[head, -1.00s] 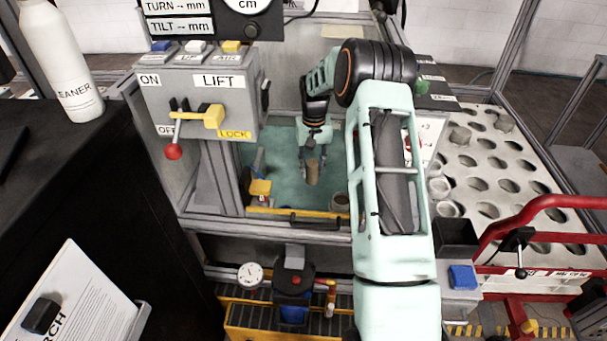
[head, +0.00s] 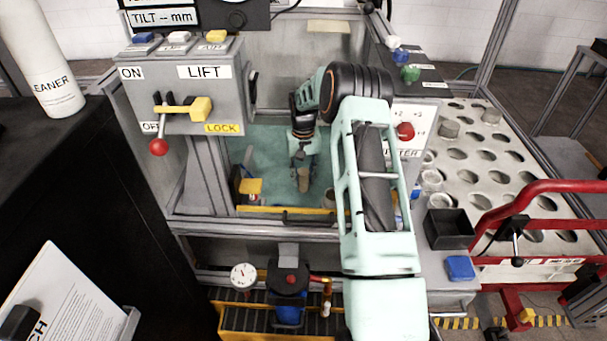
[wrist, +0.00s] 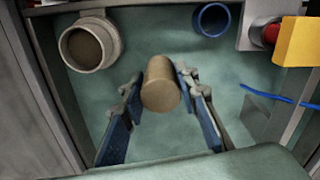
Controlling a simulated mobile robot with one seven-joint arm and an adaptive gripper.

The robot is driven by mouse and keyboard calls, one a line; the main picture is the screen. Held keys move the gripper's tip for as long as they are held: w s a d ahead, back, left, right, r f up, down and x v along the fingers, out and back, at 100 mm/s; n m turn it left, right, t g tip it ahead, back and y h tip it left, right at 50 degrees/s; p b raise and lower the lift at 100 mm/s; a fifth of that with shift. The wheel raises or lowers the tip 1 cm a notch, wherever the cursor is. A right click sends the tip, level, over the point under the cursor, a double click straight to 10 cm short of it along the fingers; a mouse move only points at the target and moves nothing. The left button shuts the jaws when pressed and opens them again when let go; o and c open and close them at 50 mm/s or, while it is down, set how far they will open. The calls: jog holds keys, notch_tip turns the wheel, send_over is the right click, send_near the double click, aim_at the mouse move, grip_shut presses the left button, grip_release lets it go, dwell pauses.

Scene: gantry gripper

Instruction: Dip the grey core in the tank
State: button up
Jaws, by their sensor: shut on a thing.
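My gripper (head: 303,172) is shut on a tan-brown cylinder, the core (head: 304,180), inside the tank (head: 268,145) with the teal interior. In the wrist view the core (wrist: 161,88) sits between the two blue-padded fingers of my gripper (wrist: 160,92), its round end facing the camera. The core looks more brown than grey. I cannot tell whether it touches liquid or how far it is above the tank floor.
A beige cup (wrist: 90,45) and a blue ring (wrist: 211,19) are in the tank near the core. A yellow block (wrist: 298,42) stands at the tank's side. The LIFT panel (head: 190,95) with its lever is left of my arm. A holed rack (head: 480,170) is to the right.

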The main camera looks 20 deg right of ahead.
notch_tip(320, 180, down, 17)
jog(key=b, duration=1.1)
dwell(2.6)
jog(key=shift+r+p, duration=6.35)
jog(key=shift+r, duration=5.35)
